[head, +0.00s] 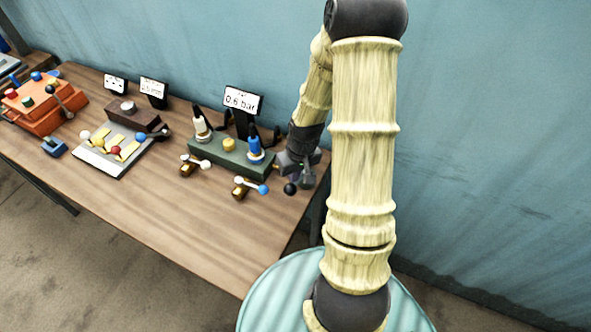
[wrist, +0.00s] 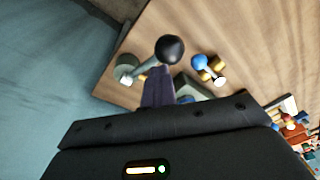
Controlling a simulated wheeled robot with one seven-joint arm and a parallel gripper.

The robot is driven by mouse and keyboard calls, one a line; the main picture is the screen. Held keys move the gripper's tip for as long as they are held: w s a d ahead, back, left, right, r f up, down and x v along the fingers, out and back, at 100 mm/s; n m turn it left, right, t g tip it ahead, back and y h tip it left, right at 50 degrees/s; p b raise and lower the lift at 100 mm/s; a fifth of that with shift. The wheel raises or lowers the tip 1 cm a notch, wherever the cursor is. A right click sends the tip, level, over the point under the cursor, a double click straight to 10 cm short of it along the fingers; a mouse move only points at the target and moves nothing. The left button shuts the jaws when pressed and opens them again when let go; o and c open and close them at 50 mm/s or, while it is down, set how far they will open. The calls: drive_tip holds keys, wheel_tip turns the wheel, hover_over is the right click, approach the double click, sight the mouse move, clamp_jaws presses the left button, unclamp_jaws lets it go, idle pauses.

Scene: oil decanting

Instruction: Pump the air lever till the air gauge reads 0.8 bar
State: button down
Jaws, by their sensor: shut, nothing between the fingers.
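The air gauge (head: 240,102) is a white sign on a dark stand, and it appears to read 0.6 bar. It stands behind a green block (head: 229,158) at the table's right end. The air lever (head: 290,188) shows its black ball knob beside my gripper (head: 298,172). In the wrist view the air lever (wrist: 170,50) is a grey rod with a black ball, coming from a grey-green pivot at the table edge. My gripper (wrist: 157,88) is shut and empty, its fingertips close to the rod below the ball; I cannot tell whether they touch.
A blue-knobbed lever (head: 252,187) and a white-knobbed lever (head: 194,163) with brass bases stand in front of the green block. A grey panel with coloured knobs (head: 116,148) and an orange unit (head: 42,108) are further left. The front of the wooden table (head: 170,215) is clear.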

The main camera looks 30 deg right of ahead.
sight(291, 187)
drive_tip(key=shift+s+a+f+b, duration=0.4)
drive_tip(key=shift+a+f+b, duration=0.15)
drive_tip(key=shift+f+b, duration=0.15)
drive_tip(key=shift+s+a+f+b, duration=0.4)
drive_tip(key=shift+a+f+b, duration=0.15)
drive_tip(key=shift+b, duration=0.1)
idle(2.4)
drive_tip(key=shift+d, duration=0.1)
idle(0.4)
drive_tip(key=shift+w+d+r+p, duration=0.2)
drive_tip(key=shift+d+r+p, duration=0.05)
drive_tip(key=shift+r+p, duration=0.25)
drive_tip(key=shift+w+d+r+p, duration=0.25)
drive_tip(key=shift+r+p, duration=0.1)
drive_tip(key=shift+p, duration=0.15)
drive_tip(key=w+d+r+p, duration=0.3)
drive_tip(key=d+r+p, duration=0.1)
drive_tip(key=p, duration=0.2)
drive_tip(key=shift+r, duration=0.3)
drive_tip(key=shift+w+d+r+p, duration=0.65)
drive_tip(key=shift+r+p, duration=0.25)
drive_tip(key=shift+p, duration=0.15)
drive_tip(key=shift+w+d+r+p, duration=0.5)
drive_tip(key=shift+d+r+p, duration=0.25)
drive_tip(key=shift+r+p, duration=0.2)
